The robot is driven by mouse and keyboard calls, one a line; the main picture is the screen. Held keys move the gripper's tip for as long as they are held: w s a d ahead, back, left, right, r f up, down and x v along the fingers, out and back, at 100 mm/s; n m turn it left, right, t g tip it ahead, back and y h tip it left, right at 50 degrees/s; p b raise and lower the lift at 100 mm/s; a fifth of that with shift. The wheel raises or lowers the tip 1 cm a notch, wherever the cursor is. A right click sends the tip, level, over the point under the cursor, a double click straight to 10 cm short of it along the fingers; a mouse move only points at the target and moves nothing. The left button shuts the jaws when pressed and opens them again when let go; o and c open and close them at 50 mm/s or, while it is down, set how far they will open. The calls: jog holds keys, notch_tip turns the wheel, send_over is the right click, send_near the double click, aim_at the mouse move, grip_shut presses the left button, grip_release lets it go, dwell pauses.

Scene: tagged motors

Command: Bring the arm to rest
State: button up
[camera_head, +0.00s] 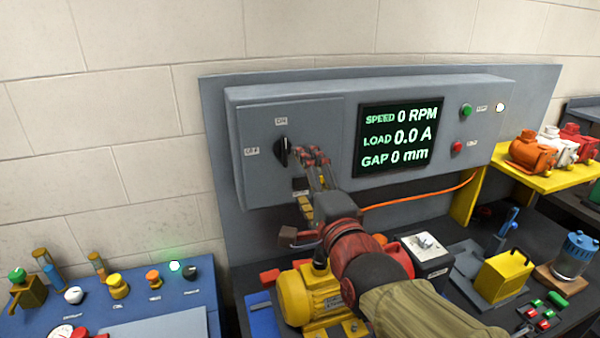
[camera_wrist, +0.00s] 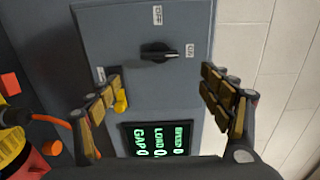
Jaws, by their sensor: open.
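My gripper (camera_head: 311,157) is raised in front of the grey control box, just right of the black rotary switch (camera_head: 283,152). In the wrist view my gripper (camera_wrist: 160,84) is open, with a wide empty space between its fingers. The switch (camera_wrist: 154,53) shows beyond the fingers, apart from them, its handle lined up with the ON label (camera_wrist: 189,50). A small yellow part (camera_wrist: 121,102) on the box shows beside the left finger; my gripper partly hides it in the head view. My arm reaches up from the lower right across the bench.
The display (camera_head: 400,137) reads 0 RPM, 0.0 A and 0 mm. A yellow motor (camera_head: 312,294) stands below my arm. A yellow block (camera_head: 504,276) and a blue-topped jar (camera_head: 573,256) stand right. Several motors sit on a yellow shelf (camera_head: 548,180). An orange cable (camera_head: 420,198) hangs below the box.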

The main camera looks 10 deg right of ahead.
jog(key=shift+s, duration=0.1)
dwell(0.3)
jog(key=s+f+n+g, duration=0.3)
jog(key=f+n, duration=0.2)
jog(key=f, duration=0.2)
jog(key=s+f+n+g, duration=0.3)
jog(key=f+n, duration=0.2)
jog(key=f, duration=0.2)
jog(key=s+d+f+n+g+h, duration=0.1)
jog(key=s+d+f+n+g, duration=0.2)
jog(key=s, duration=0.6)
jog(key=s+d+f+n+g+h, duration=0.2)
jog(key=s+d+f+n+g, duration=0.1)
jog(key=s+d, duration=0.5)
jog(key=shift+s+f, duration=0.5)
jog(key=shift+f, duration=0.15)
jog(key=shift+c, duration=0.4)
